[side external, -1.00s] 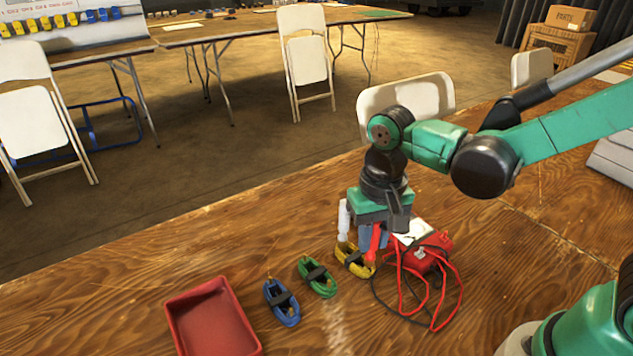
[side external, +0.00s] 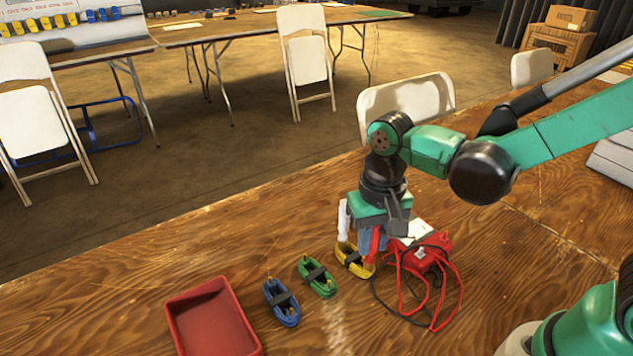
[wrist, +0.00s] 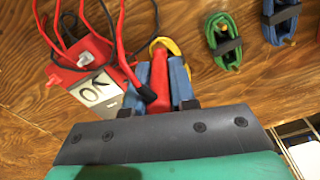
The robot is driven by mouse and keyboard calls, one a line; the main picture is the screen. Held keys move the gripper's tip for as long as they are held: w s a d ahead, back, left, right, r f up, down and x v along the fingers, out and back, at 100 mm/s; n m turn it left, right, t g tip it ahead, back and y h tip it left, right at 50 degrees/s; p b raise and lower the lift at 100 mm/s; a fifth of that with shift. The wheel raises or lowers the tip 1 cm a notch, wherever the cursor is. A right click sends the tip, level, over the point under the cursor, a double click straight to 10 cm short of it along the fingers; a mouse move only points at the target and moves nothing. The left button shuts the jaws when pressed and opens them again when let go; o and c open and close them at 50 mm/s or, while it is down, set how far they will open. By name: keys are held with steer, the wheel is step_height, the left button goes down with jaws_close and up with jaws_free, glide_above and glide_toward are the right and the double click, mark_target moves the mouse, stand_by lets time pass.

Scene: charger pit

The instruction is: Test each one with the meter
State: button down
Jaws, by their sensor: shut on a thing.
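My gripper (side external: 371,238) is shut on a red probe (side external: 373,247). In the wrist view the probe (wrist: 159,85) sits between my two blue fingers, its tip end at the yellow coil (wrist: 167,44). I cannot tell whether the tip touches it. The yellow coil (side external: 352,262) lies on the table, partly hidden by my gripper. The red meter (side external: 424,255) stands just right of it; in the wrist view its display (wrist: 96,91) reads OK. A green coil (side external: 317,278) and a blue coil (side external: 282,303), each with a black band, lie to the left.
An empty-looking red tray (side external: 212,320) sits left of the blue coil. Red and black leads (side external: 432,313) loop over the table in front of the meter. A white folding chair (side external: 405,103) stands behind the table edge. The wood to the left and behind the coils is clear.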

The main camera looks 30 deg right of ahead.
steer(key=shift+f, duration=0.1)
steer(key=shift+c, duration=1.6)
jaws_free()
steer(key=shift+r, duration=3.75)
